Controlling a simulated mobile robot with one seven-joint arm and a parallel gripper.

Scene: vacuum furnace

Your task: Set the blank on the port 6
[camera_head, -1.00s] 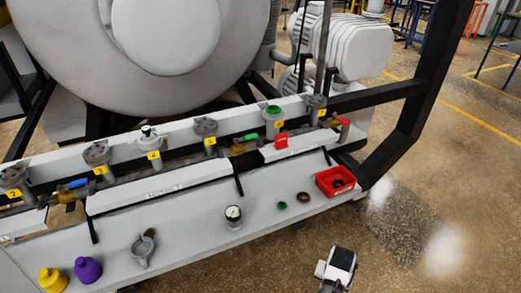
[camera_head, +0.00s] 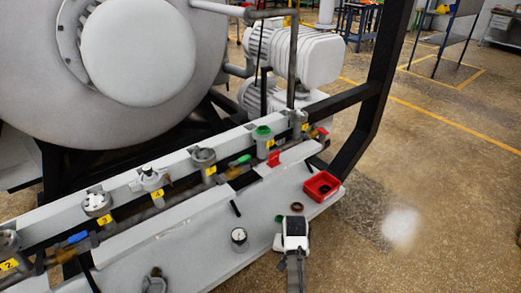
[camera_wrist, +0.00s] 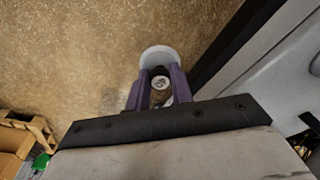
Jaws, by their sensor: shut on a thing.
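My gripper (camera_wrist: 160,88) has its two purple fingers shut on a small round piece with a pale, flanged end (camera_wrist: 160,55), likely the blank, over brown floor in the wrist view. In the head view my gripper (camera_head: 295,236) is at the bench's front edge; its fingers and the held piece are hidden there. A row of ports with yellow number tags runs along the back of the bench. The port with a green top (camera_head: 263,133) looks like port 6, but its tag is too small to read surely. My gripper is in front of it, well apart.
A red bin (camera_head: 322,186) stands at the bench's right end. A green-handled valve (camera_head: 240,161) and a black frame post (camera_head: 385,75) flank the port row. Floor to the right is clear.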

